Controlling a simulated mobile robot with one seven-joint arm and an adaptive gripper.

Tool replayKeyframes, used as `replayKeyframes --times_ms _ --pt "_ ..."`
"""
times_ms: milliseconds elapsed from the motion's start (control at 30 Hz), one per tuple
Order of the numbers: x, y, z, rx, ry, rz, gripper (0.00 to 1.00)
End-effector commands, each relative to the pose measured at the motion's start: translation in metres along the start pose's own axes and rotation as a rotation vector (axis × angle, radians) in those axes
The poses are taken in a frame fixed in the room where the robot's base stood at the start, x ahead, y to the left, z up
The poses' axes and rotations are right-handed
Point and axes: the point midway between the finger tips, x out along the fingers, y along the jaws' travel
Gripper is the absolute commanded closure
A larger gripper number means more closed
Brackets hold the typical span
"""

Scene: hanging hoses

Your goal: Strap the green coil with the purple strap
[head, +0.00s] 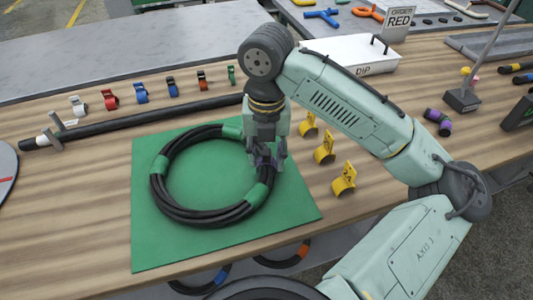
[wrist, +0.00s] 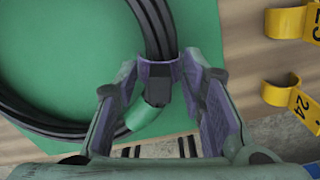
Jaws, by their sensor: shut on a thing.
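The green coil (head: 170,202) is a ring of black hose with green bands, lying flat on a green mat (head: 150,250). My gripper (head: 267,160) is down at the coil's right side, with its fingers on either side of the hose bundle. In the wrist view my gripper (wrist: 160,78) is shut on the purple strap (wrist: 158,69), which lies across the hoses between the fingertips with a dark block behind it. A green band (wrist: 143,114) of the coil is close by. I cannot tell whether the strap closes fully around the bundle; its underside is hidden.
Yellow numbered clips (head: 343,180) stand right of the mat. Coloured clips (head: 109,99) line the back near a long black rod (head: 150,115). A white DIP box (head: 350,55) and a purple-black piece (head: 437,121) are farther right. Bare wood is free at the left.

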Motion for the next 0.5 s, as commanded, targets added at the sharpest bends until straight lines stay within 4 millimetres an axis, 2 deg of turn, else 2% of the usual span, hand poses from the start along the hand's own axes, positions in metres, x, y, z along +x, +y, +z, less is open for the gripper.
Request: replayKeyframes --times_ms 500 --pt "0.0086 0.0001 -0.0002 -0.001 0.001 0.000 0.91"
